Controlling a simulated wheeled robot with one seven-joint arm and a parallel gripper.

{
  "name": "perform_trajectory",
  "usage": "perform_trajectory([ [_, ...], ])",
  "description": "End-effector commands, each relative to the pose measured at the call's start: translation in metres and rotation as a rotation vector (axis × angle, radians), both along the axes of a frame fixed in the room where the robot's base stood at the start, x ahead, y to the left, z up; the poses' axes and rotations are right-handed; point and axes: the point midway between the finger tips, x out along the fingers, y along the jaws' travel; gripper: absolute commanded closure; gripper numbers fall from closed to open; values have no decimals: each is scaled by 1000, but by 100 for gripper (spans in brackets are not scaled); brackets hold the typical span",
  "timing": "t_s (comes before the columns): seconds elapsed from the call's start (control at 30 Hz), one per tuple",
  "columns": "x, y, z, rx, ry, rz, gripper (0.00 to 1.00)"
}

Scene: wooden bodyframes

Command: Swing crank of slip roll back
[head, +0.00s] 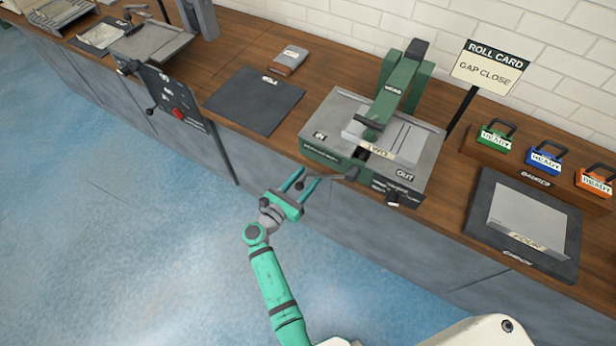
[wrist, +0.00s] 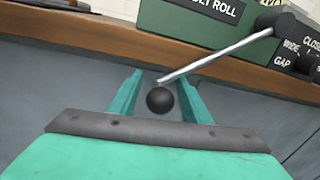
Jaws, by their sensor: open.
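The slip roll (head: 325,150) is a green and grey machine on the wooden bench, with IN and OUT labels and a sheet (head: 385,140) marked TWO on it. Its crank (head: 343,175) sticks out from the front toward the left. In the wrist view the crank's grey rod (wrist: 215,57) runs from a dark hub (wrist: 275,20) down to a black ball knob (wrist: 160,100). My gripper (head: 302,182) is open in front of the bench, and the knob shows between its two green fingers in the wrist view. Contact with the fingers cannot be told.
A knob and gap labels (wrist: 305,62) sit right of the crank hub. A sign (head: 489,68) reads ROLL CARD, GAP CLOSE. A dark mat (head: 254,100) lies left. The floor before the bench is clear.

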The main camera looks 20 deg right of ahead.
Motion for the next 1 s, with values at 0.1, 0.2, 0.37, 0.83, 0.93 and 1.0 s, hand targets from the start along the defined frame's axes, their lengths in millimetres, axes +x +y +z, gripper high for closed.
perform_trajectory([
  [0.1, 0, 1, 0, 0, 0, 2, 61],
  [0.2, 0, 2, 0, 0, 0, 3, 85],
  [0.37, 1, 3, 1, -1, -1, 5, 100],
  [0.83, -1, 1, -2, -19, 19, 6, 100],
  [0.93, -1, 3, -3, -23, 24, 9, 100],
  [1.0, -1, 4, -4, -27, 28, 11, 100],
])
